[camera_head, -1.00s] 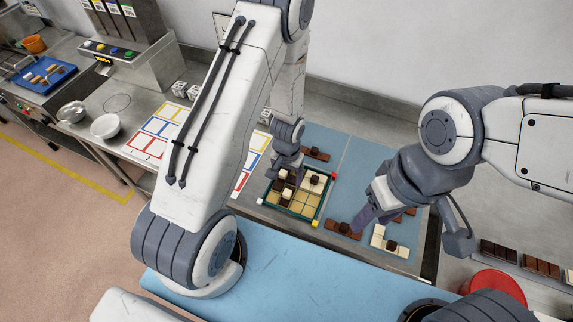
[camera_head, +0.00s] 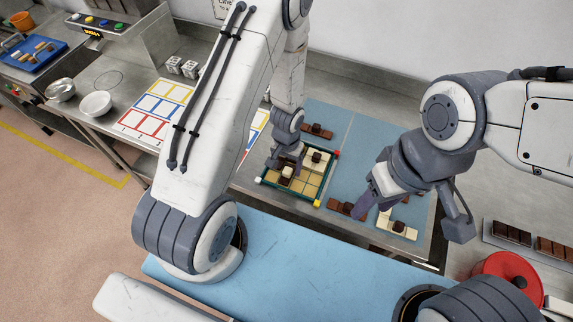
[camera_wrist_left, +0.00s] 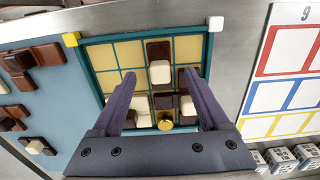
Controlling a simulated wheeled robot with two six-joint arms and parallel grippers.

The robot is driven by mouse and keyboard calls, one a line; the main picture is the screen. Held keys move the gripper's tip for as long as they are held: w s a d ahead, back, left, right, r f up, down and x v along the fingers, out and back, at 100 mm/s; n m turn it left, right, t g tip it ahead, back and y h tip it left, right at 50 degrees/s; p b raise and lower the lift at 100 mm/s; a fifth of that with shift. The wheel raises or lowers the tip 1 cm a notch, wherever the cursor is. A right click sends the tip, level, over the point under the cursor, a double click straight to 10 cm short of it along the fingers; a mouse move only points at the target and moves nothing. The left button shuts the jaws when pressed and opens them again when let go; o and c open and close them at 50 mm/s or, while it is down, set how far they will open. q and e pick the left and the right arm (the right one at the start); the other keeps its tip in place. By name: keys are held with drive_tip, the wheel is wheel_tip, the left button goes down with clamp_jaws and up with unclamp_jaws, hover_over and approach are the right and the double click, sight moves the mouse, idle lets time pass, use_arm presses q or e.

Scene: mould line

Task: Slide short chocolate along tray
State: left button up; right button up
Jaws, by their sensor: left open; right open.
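The tray (camera_head: 329,178) is a teal-rimmed grid of gold cells with coloured corner blocks. It also shows in the left wrist view (camera_wrist_left: 88,68). A short dark chocolate (camera_wrist_left: 158,49) with a white knob (camera_wrist_left: 159,72) lies in the tray. Other dark and white pieces lie beside and below it, partly hidden by the fingers. My left gripper (camera_wrist_left: 159,78) is open, its fingers on either side of the knob with gaps; contact with the chocolate cannot be told. In the head view it hangs over the tray (camera_head: 298,165). My right gripper (camera_head: 364,204) is open beside the tray.
A brown chocolate (camera_head: 341,207) and a white one (camera_head: 400,226) lie right of the tray on the blue mat (camera_head: 345,150); another brown one (camera_head: 317,130) lies behind it.

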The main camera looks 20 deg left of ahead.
sight(287, 172)
use_arm(q)
drive_tip(key=shift+f+b, duration=1.15)
drive_tip(key=shift+f, duration=0.5)
drive_tip(key=shift+d, duration=0.1)
clamp_jaws()
